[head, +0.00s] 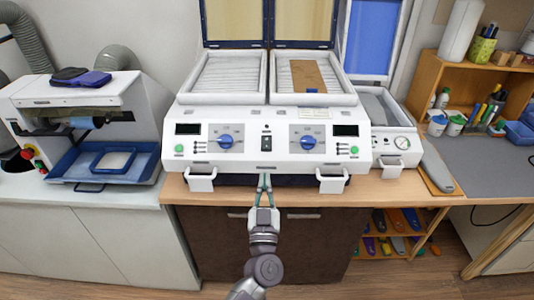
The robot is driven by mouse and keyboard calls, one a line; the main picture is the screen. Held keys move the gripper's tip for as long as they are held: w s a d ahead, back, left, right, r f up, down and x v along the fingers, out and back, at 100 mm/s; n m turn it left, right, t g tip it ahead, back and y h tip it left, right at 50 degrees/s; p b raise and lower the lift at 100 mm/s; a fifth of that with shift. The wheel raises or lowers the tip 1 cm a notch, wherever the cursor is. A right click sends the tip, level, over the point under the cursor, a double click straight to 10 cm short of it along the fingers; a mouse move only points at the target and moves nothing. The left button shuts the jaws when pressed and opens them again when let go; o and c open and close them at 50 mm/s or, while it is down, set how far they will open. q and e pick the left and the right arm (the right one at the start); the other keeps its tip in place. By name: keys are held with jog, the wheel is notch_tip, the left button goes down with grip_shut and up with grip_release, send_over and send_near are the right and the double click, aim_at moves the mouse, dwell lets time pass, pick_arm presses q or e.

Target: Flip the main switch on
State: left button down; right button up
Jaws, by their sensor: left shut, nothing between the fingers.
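The main switch (266,142) is a small dark rocker in the middle of the white machine's front panel (237,155), between two blue knobs. Its exact position is too small to tell. My left gripper (265,177) is shut and empty. Its fingertips are below the switch in the picture, near the panel's lower edge, apart from the switch. My right gripper is not in view.
Two white handles (201,182) and (332,182) stick out at the machine's front, either side of my gripper. The two heating trays (228,98) have raised lids; the right one holds a brown board (308,76). A wooden counter edge (400,190) runs below.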

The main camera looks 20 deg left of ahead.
pick_arm(q)
notch_tip(320, 180, up, 3)
jog(key=b, duration=0.2)
send_over(267, 153)
jog(key=s+d, duration=0.1)
jog(key=s, duration=0.4)
jog(key=w+f+b, duration=0.1)
jog(key=f+b, duration=0.1)
jog(key=b, duration=0.2)
jog(key=shift+w+f, duration=0.15)
jog(key=shift+w, duration=0.25)
jog(key=shift+w+a+f+b, duration=0.2)
jog(key=shift+w+f+b, duration=0.15)
jog(key=shift+b, duration=0.2)
